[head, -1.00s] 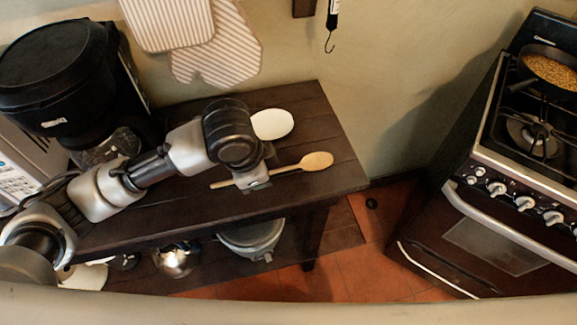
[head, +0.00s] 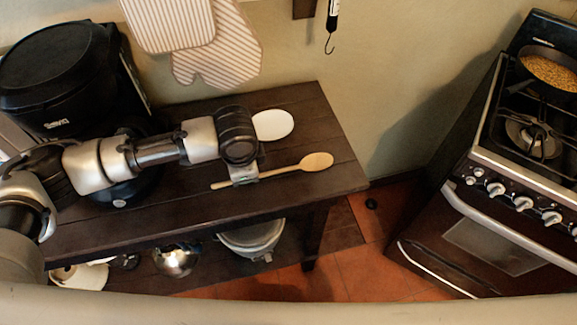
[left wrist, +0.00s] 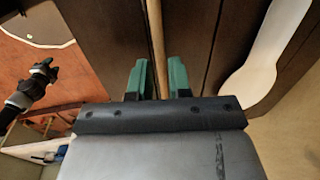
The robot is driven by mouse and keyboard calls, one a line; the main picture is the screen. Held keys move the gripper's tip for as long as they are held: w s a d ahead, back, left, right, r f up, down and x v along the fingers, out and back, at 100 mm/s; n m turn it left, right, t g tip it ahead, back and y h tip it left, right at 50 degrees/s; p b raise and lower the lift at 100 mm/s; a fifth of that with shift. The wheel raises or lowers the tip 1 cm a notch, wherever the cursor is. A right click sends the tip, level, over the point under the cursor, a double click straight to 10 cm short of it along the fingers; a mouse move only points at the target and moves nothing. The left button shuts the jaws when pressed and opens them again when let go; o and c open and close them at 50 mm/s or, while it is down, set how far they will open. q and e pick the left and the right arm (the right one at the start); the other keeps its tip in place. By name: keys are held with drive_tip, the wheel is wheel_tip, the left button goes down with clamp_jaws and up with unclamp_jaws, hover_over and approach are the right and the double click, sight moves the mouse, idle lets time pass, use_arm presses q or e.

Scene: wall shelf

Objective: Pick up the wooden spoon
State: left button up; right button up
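The wooden spoon (head: 316,161) lies on the dark wooden shelf (head: 180,214), its bowl to the right and its handle running left. My left gripper (head: 243,174) is low over the shelf at the handle. The spoon still lies along the shelf top.
A white spoon rest (head: 273,124) lies on the shelf behind my gripper. A black appliance (head: 60,65) stands at the back left. Oven mitts (head: 215,45) hang on the wall above. A pot (head: 252,240) sits on the lower level. A stove (head: 500,190) stands at the right.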

use_arm(q)
drive_tip(key=shift+w+f, duration=0.2)
drive_tip(key=shift+f, duration=0.95)
clamp_jaws()
drive_tip(key=shift+r, duration=0.15)
